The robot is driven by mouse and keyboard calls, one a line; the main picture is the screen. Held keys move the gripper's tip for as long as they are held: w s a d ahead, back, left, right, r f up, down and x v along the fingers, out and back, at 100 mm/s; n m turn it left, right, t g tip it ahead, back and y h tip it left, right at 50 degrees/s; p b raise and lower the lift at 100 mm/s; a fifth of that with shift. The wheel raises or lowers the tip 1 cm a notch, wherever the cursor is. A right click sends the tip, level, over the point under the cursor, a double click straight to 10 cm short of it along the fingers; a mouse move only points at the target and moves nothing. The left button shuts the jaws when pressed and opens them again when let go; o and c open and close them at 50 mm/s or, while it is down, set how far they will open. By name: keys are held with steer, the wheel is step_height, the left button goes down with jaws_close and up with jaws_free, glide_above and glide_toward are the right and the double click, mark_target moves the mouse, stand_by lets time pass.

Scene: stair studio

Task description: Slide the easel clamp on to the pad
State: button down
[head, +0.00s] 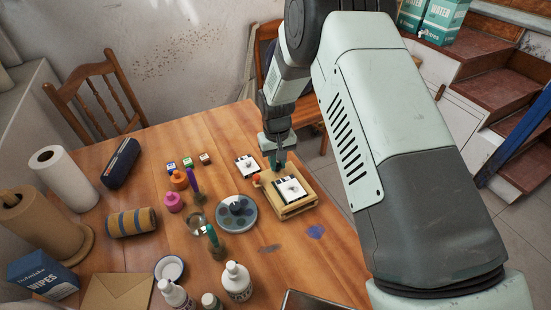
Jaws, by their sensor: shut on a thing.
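A small wooden easel (297,208) lies low on the table, with a white pad (288,188) bearing dark marks on it. My gripper (279,161) points down at the easel's far edge, just behind the pad. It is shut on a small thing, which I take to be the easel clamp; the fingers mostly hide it. Whether the clamp touches the pad cannot be told. An orange knob (256,180) shows at the easel's left side.
A white card (247,166) lies left of my gripper. A round palette (236,213), a glass jar (197,221), paint pots (173,202) and bottles (237,281) stand further left and nearer. Chairs (99,96) stand behind the wooden table (325,265).

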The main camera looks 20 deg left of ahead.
mark_target(277, 167)
steer(key=shift+s+d+f, duration=0.1)
steer(key=shift+s+d, duration=0.25)
steer(key=c, duration=1)
jaws_free()
steer(key=shift+c, duration=0.2)
steer(key=shift+w+a, duration=0.1)
step_height(277, 167, up, 11)
steer(key=shift+a, duration=0.1)
